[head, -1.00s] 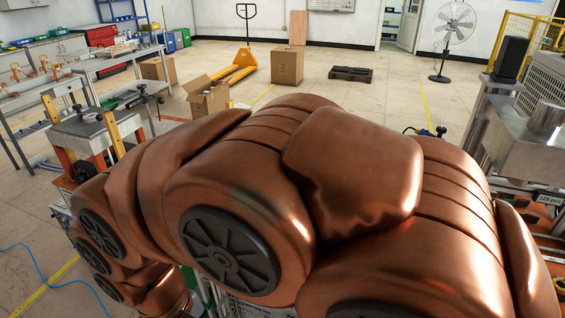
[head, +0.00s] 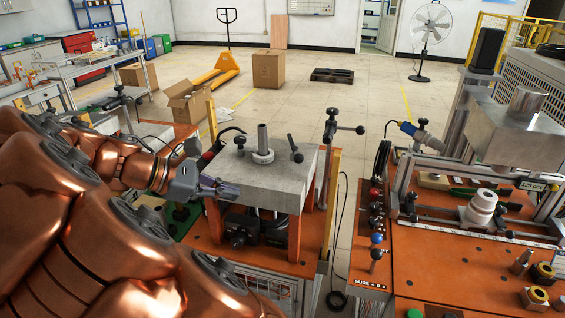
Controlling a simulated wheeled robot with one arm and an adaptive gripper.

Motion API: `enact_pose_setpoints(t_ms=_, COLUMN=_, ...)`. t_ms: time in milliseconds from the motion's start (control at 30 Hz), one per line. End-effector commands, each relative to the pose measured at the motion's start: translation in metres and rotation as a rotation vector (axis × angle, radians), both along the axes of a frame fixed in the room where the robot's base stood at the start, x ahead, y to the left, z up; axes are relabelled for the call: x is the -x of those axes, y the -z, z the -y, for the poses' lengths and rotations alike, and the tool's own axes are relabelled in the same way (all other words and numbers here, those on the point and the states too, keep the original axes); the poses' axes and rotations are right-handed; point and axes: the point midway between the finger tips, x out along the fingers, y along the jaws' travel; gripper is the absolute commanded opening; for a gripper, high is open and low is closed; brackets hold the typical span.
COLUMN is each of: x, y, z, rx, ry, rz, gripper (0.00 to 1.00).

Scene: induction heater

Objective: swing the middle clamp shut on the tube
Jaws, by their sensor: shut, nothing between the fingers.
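A grey metal block (head: 250,172) stands on orange legs in the middle of the head view. A dark upright tube (head: 262,138) rises from a pale ring on its top. A small black-knobbed clamp part (head: 240,144) stands just left of the tube, and a black-handled clamp lever (head: 295,147) tilts to its right, apart from the tube. I cannot tell for sure which is the middle clamp. My gripper (head: 230,188) is shut and empty at the block's left front edge, with its fingertips pointing right. Whether it touches the block is unclear.
A post with a black-knobbed crossbar (head: 331,128) stands right of the block. A fixture with a white stepped cylinder (head: 483,203) fills the right. Bare floor (head: 330,100) lies beyond.

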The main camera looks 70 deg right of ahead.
Motion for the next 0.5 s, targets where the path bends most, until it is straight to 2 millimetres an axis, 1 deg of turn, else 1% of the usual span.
enact_pose_setpoints(t_ms=33, x=-0.006, y=-0.003, z=0.013, rx=0.013, ry=-0.012, rz=-0.074, gripper=0.00)
enact_pose_setpoints(t_ms=100, x=-0.015, y=-0.012, z=0.027, rx=0.025, ry=-0.036, rz=-0.168, gripper=0.00)
enact_pose_setpoints(t_ms=200, x=-0.024, y=-0.021, z=0.042, rx=0.030, ry=-0.059, rz=-0.286, gripper=0.00)
enact_pose_setpoints(t_ms=333, x=-0.035, y=-0.028, z=0.053, rx=0.030, ry=-0.077, rz=-0.389, gripper=0.00)
enact_pose_setpoints(t_ms=500, x=-0.040, y=-0.033, z=0.059, rx=0.030, ry=-0.085, rz=-0.438, gripper=0.00)
